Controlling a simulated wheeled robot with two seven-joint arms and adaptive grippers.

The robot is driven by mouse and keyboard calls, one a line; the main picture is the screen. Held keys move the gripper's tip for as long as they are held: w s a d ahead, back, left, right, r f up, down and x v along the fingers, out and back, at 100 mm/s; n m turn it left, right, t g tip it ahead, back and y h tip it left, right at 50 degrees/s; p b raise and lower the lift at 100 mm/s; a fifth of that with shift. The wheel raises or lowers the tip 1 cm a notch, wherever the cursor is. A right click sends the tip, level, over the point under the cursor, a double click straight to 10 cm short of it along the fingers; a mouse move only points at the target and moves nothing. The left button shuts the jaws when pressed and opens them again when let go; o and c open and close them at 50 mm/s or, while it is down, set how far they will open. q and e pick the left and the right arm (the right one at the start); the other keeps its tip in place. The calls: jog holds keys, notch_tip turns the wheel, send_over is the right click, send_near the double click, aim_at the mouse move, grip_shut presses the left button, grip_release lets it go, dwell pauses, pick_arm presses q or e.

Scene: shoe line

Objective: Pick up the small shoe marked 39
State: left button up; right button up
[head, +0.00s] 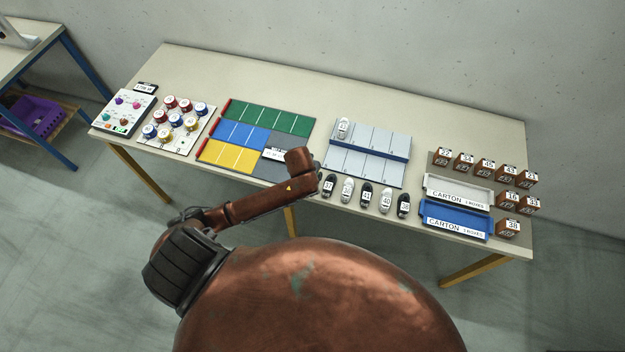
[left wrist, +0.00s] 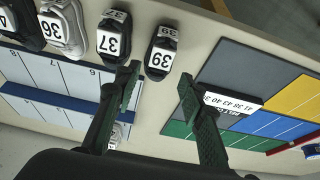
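The shoe marked 39 (left wrist: 162,50) is small and black with a white number label. It sits on the table just beyond and between my left fingertips in the left wrist view, apart from them. In the head view my left arm appears to hide it. My left gripper (left wrist: 157,85) is open, with two dark green fingers spread and nothing between them. A dark shoe marked 37 (left wrist: 114,36) stands beside the 39 shoe, close to one finger; it also shows in the head view (head: 329,184). My right gripper is not in view.
More shoes, including a white one (left wrist: 62,27) and one marked 40 (head: 386,201), continue the row along the front edge. A grey-blue rack (head: 365,165) holds one shoe. Coloured panels (head: 240,135) lie left. Carton trays (head: 455,218) and brown boxes (head: 508,228) stand right.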

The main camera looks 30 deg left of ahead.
pick_arm(q)
jog(key=x, duration=0.6)
jog(key=shift+w+r, duration=0.1)
jog(key=shift+w, duration=0.25)
jog(key=c, duration=0.8)
